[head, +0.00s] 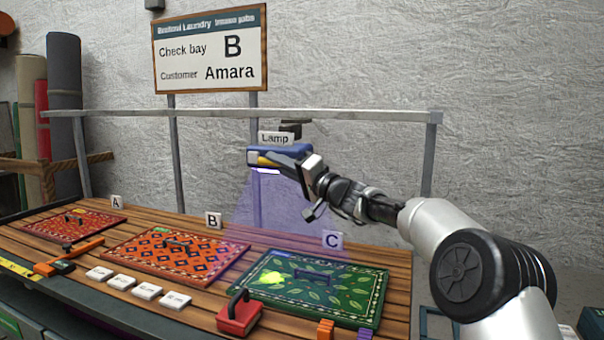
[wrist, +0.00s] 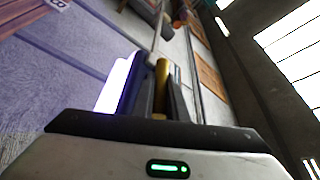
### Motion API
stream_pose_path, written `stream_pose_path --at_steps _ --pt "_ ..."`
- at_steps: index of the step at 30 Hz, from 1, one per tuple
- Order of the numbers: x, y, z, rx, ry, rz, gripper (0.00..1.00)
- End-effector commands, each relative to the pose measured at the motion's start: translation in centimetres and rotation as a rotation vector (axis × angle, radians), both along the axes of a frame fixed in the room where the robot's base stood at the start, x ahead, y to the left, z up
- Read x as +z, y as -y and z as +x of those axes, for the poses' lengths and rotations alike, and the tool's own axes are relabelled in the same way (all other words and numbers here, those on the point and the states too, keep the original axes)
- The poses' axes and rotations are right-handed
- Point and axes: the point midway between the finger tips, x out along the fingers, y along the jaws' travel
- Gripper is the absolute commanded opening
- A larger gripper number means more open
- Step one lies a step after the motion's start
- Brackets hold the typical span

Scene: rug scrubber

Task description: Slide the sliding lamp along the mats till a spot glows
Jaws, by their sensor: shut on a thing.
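The sliding lamp (head: 268,150), blue with a yellow part and a lit violet-white tube, hangs from a rail above the mats. My gripper (head: 298,161) is shut on it from the right; in the wrist view a yellow bar (wrist: 161,85) sits between the fingers, beside the bright tube (wrist: 118,85). The violet beam falls over the right of mat B and the left of mat C. Green mat C (head: 340,302) shows a bright yellow-green patch (head: 268,279) at its left. Orange mat B (head: 150,262) and red mat A (head: 62,230) show no such glow.
A sign (head: 210,50) reads "Check bay B, Customer Amara". The rail (head: 370,116) runs along the back. On the bench are several white tiles (head: 147,291), a red handled block (head: 239,315) and an orange tool (head: 70,258). Rolled rugs stand at far left.

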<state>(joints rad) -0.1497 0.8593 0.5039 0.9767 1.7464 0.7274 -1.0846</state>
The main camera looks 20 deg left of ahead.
Motion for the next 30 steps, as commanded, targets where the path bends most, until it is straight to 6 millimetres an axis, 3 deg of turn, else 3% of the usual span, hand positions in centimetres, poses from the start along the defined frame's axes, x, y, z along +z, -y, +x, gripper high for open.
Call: stream_pose_path --at_steps 6,18,19,20,30 --pt "0.1 -1.9 0.1 0.000 0.004 -0.001 0.00" --pt "0.1 -2.1 0.1 -0.001 0.005 -0.002 0.00" --pt "0.1 -2.1 0.1 -0.001 0.005 -0.002 0.16" --pt "0.1 -2.1 0.1 -0.001 0.005 -0.002 0.20" --pt "-0.1 -1.8 0.1 -0.002 0.001 -0.001 0.20"
